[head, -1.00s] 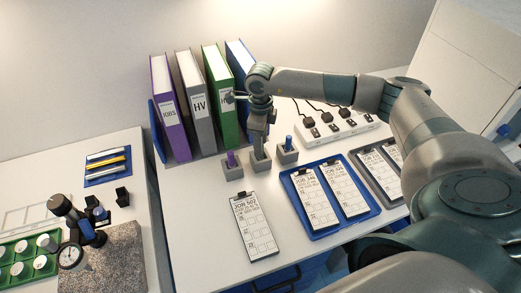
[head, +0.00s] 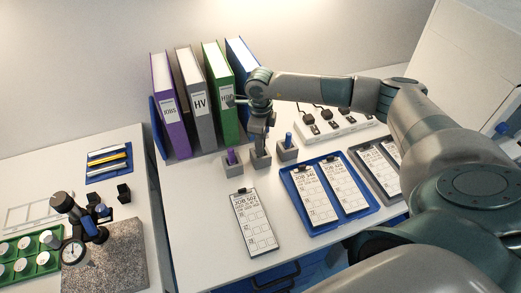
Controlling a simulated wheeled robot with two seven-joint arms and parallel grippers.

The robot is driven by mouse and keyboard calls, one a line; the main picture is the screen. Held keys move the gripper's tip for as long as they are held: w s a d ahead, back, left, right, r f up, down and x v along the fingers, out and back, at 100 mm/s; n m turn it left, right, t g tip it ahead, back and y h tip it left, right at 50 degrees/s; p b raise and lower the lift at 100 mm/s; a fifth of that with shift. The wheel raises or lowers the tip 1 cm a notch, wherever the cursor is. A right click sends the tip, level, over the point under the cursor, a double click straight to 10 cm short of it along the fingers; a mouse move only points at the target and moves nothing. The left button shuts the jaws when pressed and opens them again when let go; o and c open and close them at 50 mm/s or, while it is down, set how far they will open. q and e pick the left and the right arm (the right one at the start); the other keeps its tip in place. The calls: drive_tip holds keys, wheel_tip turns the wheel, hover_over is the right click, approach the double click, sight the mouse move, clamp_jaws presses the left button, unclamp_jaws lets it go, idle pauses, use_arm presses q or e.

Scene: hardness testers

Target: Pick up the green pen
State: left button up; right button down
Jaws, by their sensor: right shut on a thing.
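My right gripper (head: 260,148) points down at the middle grey pen holder (head: 261,162), in the row in front of the binders. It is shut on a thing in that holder. I take this to be the green pen, but the gripper hides it and no green shows there. A purple pen (head: 231,156) stands in the left holder (head: 233,168). A blue pen (head: 288,138) stands in the right holder (head: 288,155). My left gripper is not in view.
Purple, grey, green and blue binders (head: 198,105) stand close behind the gripper. A power strip (head: 330,126) lies to the right. A clipboard (head: 253,223) and a blue tray (head: 296,211) with clipboards lie in front. A granite block with a gauge (head: 120,255) stands left.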

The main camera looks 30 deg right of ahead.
drive_tip(key=shift+r, duration=0.1)
drive_tip(key=shift+r+b, duration=0.4)
drive_tip(key=r, duration=0.1)
drive_tip(key=r+b, duration=0.2)
drive_tip(key=shift+s+d+r, duration=0.1)
drive_tip(key=shift+s, duration=0.2)
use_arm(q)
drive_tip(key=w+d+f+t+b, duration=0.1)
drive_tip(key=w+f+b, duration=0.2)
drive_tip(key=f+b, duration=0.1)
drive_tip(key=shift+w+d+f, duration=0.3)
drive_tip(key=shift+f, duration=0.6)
use_arm(e)
drive_tip(key=s+d+r, duration=0.3)
drive_tip(key=s+r, duration=0.4)
drive_tip(key=s, duration=0.3)
drive_tip(key=shift+s, duration=0.35)
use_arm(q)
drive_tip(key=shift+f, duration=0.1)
use_arm(e)
drive_tip(key=shift+f, duration=0.1)
